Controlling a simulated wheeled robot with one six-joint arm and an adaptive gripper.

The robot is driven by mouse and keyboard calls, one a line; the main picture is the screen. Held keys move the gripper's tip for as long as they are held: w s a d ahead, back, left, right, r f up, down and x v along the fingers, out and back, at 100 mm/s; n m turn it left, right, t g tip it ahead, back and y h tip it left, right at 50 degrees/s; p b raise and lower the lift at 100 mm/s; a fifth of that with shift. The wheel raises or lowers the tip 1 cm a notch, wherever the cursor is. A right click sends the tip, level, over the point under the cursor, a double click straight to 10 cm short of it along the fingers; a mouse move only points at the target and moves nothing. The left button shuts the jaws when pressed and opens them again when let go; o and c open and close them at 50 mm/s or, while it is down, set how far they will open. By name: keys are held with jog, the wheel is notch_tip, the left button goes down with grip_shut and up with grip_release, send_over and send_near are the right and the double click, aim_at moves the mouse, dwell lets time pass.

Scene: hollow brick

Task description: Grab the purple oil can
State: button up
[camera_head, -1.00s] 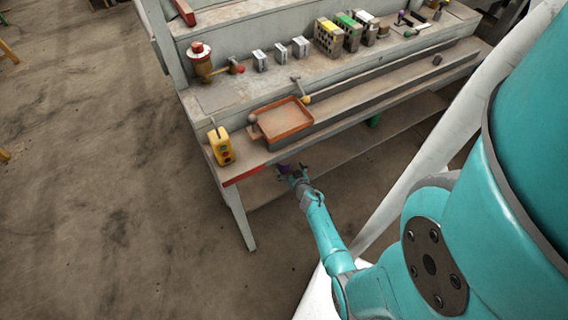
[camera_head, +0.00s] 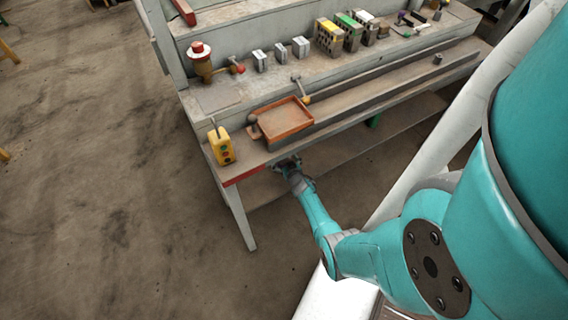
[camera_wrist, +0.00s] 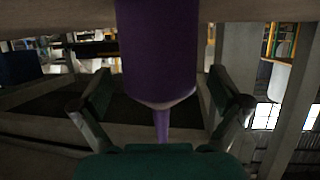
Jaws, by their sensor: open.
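The purple oil can (camera_wrist: 158,50) fills the upper middle of the wrist view. Its wide body tapers into a thin spout that points down in that picture. My gripper (camera_wrist: 160,98) is open, with one finger on each side of the can and a visible gap on both sides. In the head view my gripper (camera_head: 285,162) is low at the bench's front edge, below the orange tray. I cannot make out the can there; the gripper and the bench edge hide that spot.
The workbench (camera_head: 222,97) holds an orange tray (camera_head: 284,119), a yellow control box (camera_head: 221,146), a brass-coloured can with a red top (camera_head: 201,62) and several blocks. A lower shelf (camera_head: 335,150) runs under its front edge. The floor on the left is open.

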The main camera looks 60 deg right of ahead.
jog(key=shift+w+d+f, duration=0.15)
jog(key=shift+w+d, duration=0.05)
jog(key=shift+w, duration=0.05)
jog(key=shift+c, duration=0.2)
jog(key=c, duration=1.4)
